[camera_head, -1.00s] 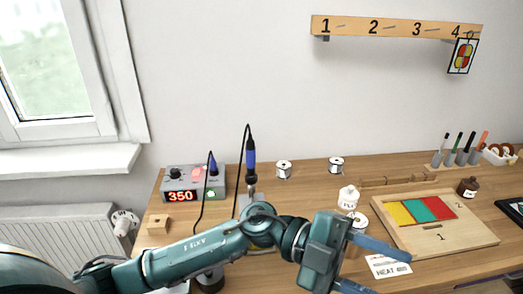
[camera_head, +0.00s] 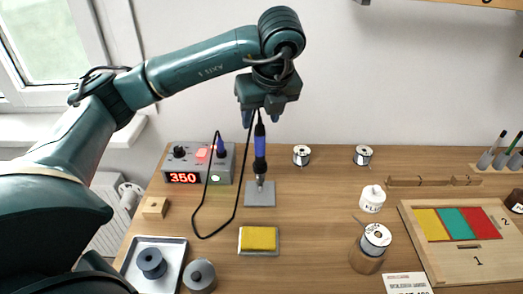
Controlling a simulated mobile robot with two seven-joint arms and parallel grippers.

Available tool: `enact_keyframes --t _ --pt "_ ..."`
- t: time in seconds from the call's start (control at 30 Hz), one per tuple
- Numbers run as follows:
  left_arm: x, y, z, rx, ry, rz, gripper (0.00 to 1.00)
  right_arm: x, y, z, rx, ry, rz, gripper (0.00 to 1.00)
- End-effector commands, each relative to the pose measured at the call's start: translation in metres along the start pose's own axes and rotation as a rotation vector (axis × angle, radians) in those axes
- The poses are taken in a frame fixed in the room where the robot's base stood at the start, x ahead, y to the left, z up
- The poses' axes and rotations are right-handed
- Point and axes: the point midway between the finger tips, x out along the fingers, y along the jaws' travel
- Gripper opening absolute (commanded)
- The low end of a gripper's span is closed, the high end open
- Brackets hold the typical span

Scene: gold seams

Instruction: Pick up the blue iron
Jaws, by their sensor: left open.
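The blue iron (camera_head: 260,142) stands upright, tip down, in its holder on a grey base plate (camera_head: 260,199). A black cable runs from its top and loops down on the left to the grey station (camera_head: 199,164), whose display reads 350. My left gripper (camera_head: 259,113) is open and points down just above the iron, around or in front of its upper end; I cannot tell which. The fingers are mostly hidden under the gripper body. My right gripper is not in view.
A yellow sponge in a tray (camera_head: 258,239) lies in front of the holder. Two spools (camera_head: 301,155) (camera_head: 363,155) stand behind on the right. A metal tray (camera_head: 174,275) is front left.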

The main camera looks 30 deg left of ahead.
Motion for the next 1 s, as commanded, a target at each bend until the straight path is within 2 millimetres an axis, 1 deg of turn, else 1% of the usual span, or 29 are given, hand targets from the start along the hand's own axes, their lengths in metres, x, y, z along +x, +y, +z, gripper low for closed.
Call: enact_keyframes --t 0.03,0.07,0.1,0.17,0.47,0.57,0.63,0.7,0.8,1.0 --pt "0.014 0.0 -0.003 0.001 0.005 0.002 0.48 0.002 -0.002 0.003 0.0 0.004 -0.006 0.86" --pt "0.019 0.0 -0.003 0.001 0.005 0.003 0.48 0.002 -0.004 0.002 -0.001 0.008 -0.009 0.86" --pt "0.022 0.0 -0.001 0.001 0.004 0.003 0.48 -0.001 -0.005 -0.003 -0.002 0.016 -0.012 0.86" --pt "0.029 0.0 0.0 0.001 0.002 0.002 0.48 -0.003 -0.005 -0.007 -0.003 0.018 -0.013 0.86" --pt "0.053 -0.002 -0.001 0.002 0.003 0.002 0.48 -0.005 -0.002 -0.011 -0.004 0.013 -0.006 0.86" --pt "0.068 -0.004 -0.002 0.003 0.003 0.002 0.48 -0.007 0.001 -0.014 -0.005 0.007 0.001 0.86" --pt "0.08 -0.005 -0.002 0.003 0.004 0.003 0.48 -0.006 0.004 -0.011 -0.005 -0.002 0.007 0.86" --pt "0.087 -0.005 -0.002 0.002 0.003 0.0 0.48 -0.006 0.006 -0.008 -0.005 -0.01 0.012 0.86" --pt "0.093 -0.005 -0.002 0.003 0.002 -0.001 0.48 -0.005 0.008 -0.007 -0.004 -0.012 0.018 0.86" --pt "0.094 -0.005 -0.003 0.003 0.002 -0.002 0.48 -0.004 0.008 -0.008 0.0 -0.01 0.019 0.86"
